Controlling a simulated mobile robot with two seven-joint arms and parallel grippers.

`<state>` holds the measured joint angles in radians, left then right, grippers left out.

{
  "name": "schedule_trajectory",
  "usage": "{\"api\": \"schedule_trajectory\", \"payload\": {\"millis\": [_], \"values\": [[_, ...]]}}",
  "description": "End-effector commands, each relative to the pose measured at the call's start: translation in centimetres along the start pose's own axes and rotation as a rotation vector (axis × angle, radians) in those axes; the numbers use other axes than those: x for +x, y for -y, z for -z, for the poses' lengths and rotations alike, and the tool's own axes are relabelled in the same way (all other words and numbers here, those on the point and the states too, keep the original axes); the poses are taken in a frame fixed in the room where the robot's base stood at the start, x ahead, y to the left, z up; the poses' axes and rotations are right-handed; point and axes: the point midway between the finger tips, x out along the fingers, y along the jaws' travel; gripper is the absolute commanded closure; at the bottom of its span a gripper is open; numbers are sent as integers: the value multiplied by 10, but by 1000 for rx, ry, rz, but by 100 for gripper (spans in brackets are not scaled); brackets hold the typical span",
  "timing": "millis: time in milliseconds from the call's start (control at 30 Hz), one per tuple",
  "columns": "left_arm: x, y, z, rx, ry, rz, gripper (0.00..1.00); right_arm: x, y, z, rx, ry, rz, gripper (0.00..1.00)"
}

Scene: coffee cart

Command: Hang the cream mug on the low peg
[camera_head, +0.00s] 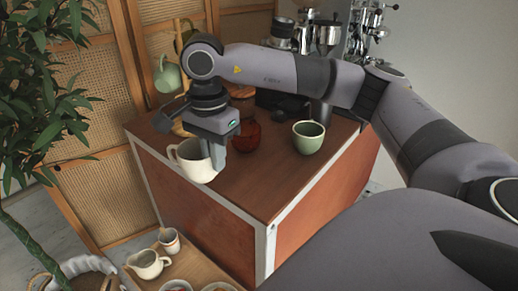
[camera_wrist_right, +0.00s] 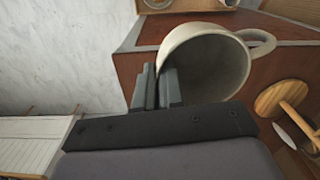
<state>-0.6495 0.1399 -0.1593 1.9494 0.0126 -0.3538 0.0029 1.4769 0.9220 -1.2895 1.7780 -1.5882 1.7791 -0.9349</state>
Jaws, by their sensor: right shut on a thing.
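The cream mug (camera_head: 193,164) is upright near the left edge of the cart top, its handle pointing left in the head view. My right gripper (camera_head: 218,157) is shut on its wall. In the right wrist view the fingers (camera_wrist_right: 164,84) pinch the mug's rim, and the mug (camera_wrist_right: 205,65) opens toward the camera with its handle at upper right. I cannot tell how far it is above the cart. A green mug (camera_head: 168,77) hangs behind my wrist, apparently on a stand mostly hidden by my arm. The low peg cannot be made out clearly. My left gripper is not in view.
The cart top (camera_head: 262,188) is clear at the front. A green cup (camera_head: 308,137) and a red jar (camera_head: 247,136) stand on it, with coffee equipment (camera_head: 322,38) behind. A plant (camera_head: 45,100) stands at left. A low tray (camera_head: 196,268) holds a cream jug (camera_head: 147,264).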

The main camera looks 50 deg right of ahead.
Motion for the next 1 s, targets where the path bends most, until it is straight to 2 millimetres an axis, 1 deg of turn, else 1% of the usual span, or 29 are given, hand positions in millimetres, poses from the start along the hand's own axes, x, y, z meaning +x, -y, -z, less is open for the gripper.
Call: {"api": "schedule_trajectory", "payload": {"millis": [33,367,700,900,1000], "values": [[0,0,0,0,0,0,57,-8,1,4,77,0,6,100],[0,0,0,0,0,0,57,-44,-4,27,608,-2,6,100],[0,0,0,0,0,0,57,-81,-13,47,1147,-5,5,100],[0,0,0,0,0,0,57,-102,-20,58,1442,-7,4,100],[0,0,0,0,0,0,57,-109,-23,61,1555,-8,3,100]]}}
